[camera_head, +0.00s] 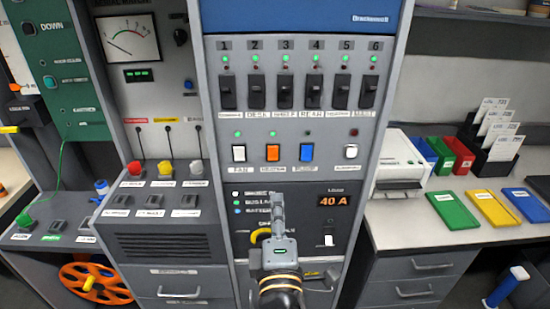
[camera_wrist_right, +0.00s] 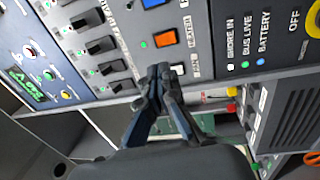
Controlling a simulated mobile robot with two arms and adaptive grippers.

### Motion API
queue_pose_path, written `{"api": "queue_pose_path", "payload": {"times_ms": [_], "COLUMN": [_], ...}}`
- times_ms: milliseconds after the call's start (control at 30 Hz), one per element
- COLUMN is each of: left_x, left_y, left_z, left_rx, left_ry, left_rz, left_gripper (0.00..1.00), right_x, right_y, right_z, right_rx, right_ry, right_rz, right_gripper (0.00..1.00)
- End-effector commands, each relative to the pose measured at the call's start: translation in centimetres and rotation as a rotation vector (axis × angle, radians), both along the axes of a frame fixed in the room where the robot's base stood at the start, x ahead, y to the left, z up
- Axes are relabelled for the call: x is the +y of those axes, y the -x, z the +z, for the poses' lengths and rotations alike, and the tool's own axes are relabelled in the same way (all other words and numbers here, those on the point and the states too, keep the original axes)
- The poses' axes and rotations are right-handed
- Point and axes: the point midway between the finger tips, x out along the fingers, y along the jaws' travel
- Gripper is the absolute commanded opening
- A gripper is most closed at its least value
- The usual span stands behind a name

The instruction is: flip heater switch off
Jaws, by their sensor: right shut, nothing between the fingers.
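The control panel (camera_head: 293,110) has a lower row of rocker switches: a white one (camera_head: 238,153), an orange one (camera_head: 272,153), a blue one (camera_head: 306,152) and another white one (camera_head: 350,151). Green lights glow above the left white and the orange switches. My right gripper (camera_head: 278,200) is shut and empty in front of the panel, below the orange switch in the head view. In the right wrist view its fingertips (camera_wrist_right: 160,72) show beside the white switch (camera_wrist_right: 178,69), near the orange switch (camera_wrist_right: 165,38). My left gripper is not in view.
Several black breaker switches (camera_head: 299,92) stand above, each with a green light. A display (camera_head: 334,201) reads 40 A, and a yellow ring (camera_head: 259,235) shows partly behind my gripper. A counter (camera_head: 400,232) with coloured trays is at the right.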

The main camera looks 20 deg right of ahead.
Motion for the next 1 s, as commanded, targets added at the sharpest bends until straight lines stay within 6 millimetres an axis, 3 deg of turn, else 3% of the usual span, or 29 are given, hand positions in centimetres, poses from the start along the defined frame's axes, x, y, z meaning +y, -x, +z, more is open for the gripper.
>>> {"api": "queue_pose_path", "payload": {"times_ms": [400, 600, 800, 1000], "left_x": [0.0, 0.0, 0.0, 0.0], "left_y": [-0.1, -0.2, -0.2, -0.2], "left_z": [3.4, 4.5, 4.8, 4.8], "left_rx": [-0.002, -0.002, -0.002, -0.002], "left_ry": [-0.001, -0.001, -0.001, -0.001], "left_rz": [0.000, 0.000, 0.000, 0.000], "left_gripper": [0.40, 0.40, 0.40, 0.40], "right_x": [-2.4, -3.3, -3.6, -3.7], "right_y": [-8.0, -11.1, -12.4, -12.5], "right_z": [1.6, 1.8, 1.7, 1.6], "right_rx": [-0.002, -0.001, 0.000, 0.000], "right_ry": [0.003, 0.002, 0.000, 0.000], "right_rz": [-0.003, -0.002, -0.001, 0.000], "right_gripper": [0.00, 0.00, 0.00, 0.00]}}
